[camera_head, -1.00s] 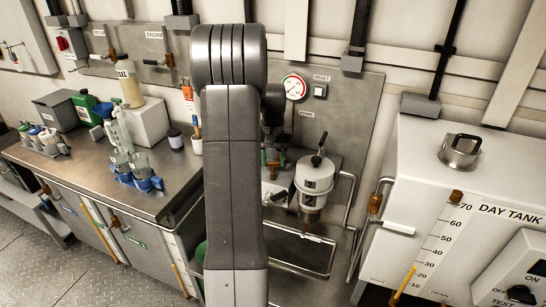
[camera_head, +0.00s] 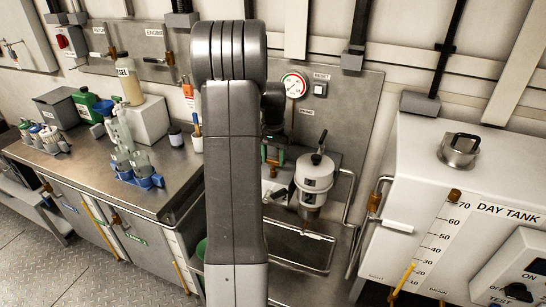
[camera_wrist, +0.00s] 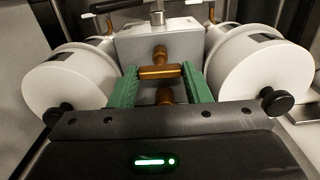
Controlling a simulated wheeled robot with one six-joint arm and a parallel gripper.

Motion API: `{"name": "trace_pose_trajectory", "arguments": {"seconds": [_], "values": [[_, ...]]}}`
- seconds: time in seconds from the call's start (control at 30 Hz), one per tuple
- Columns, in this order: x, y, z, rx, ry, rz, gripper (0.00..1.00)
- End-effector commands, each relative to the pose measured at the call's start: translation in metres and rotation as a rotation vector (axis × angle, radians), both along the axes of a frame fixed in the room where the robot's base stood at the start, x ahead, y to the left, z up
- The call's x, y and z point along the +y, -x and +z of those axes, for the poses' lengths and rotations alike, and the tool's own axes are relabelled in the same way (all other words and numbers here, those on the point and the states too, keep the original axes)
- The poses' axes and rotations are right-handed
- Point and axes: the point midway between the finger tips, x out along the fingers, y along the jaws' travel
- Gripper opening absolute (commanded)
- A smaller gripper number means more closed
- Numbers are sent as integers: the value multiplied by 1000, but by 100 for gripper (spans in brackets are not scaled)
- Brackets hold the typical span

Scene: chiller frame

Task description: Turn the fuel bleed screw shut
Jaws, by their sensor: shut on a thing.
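The fuel bleed screw (camera_wrist: 160,72) shows in the wrist view as a brass crossbar on a stem, in front of a grey metal block (camera_wrist: 165,40). My gripper (camera_wrist: 160,84) has green fingers, one on each side of the crossbar, shut on its two ends. The crossbar lies nearly level in the picture. Another brass part (camera_wrist: 165,96) shows below it between the fingers. In the head view my arm hides most of this spot; only a little green and brass shows at its right edge.
Two white filter bodies (camera_wrist: 68,84) (camera_wrist: 258,77) with black knobs flank the gripper closely. In the head view a white canister (camera_head: 314,175) stands just right of the arm, with a gauge (camera_head: 294,85) above. The day tank (camera_head: 425,175) is further right, the workbench (camera_head: 75,165) left.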

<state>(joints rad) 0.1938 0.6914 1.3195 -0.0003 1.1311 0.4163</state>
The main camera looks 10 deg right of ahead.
Motion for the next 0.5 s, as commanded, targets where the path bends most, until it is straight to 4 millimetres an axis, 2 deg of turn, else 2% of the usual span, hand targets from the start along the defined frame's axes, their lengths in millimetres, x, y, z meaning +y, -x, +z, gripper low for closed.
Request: {"name": "trace_pose_trajectory", "arguments": {"seconds": [0.17,0.2,0.3,0.5], "values": [[0,-1,1,-5,1,-1,21],[0,-1,1,-5,1,-1,49],[0,-1,1,-3,1,0,65],[0,0,1,-2,0,0,65]]}}
